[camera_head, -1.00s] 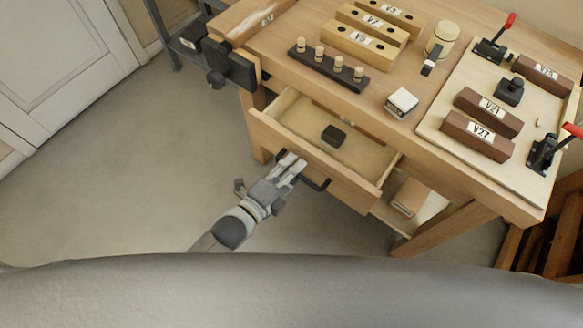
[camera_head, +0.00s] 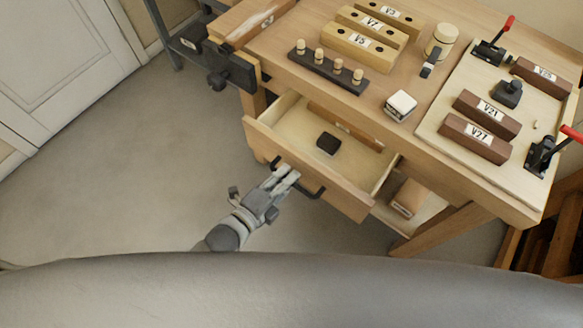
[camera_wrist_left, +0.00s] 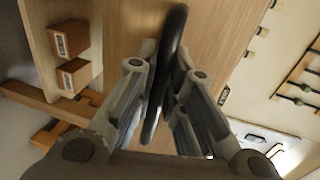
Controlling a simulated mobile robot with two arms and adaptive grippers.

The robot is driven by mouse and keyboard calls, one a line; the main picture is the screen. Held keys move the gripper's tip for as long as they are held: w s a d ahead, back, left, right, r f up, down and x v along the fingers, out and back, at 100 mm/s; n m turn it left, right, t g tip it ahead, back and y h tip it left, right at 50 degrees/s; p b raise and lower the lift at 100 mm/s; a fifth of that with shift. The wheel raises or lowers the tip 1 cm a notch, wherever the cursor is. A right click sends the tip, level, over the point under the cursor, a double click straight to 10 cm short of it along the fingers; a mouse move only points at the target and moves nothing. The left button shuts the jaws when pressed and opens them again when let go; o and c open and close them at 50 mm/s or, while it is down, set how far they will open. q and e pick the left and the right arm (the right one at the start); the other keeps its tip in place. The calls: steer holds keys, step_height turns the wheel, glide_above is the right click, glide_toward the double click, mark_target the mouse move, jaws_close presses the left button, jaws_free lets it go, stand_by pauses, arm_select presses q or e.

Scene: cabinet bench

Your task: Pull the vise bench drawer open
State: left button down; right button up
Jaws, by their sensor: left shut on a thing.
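The vise bench drawer (camera_head: 315,170) is out from under the bench top, and its inside shows. A small dark block (camera_head: 328,143) lies in it. The drawer's black bar handle (camera_head: 312,191) is on its front; it also shows in the left wrist view (camera_wrist_left: 170,60). My left gripper (camera_head: 290,175) is at the handle, its fingers shut on the bar; in the left wrist view the fingers (camera_wrist_left: 165,95) are on both sides of it. The black vise (camera_head: 230,68) is on the bench's left end. My right gripper is not in view.
The bench top (camera_head: 300,85) carries yellow blocks (camera_head: 358,47), a dark peg rack (camera_head: 328,70), a white-topped block (camera_head: 400,105) and a board with brown blocks and red-handled clamps. A brown block (camera_head: 408,198) lies on the shelf below. The floor left is clear.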

arm_select(q)
steer(key=v, duration=0.2)
steer(key=f+p+v, duration=0.1)
steer(key=v, duration=0.2)
steer(key=shift+s+a, duration=0.1)
steer(key=shift+s, duration=0.1)
steer(key=c, duration=1.5)
jaws_free()
steer(key=v, duration=1.2)
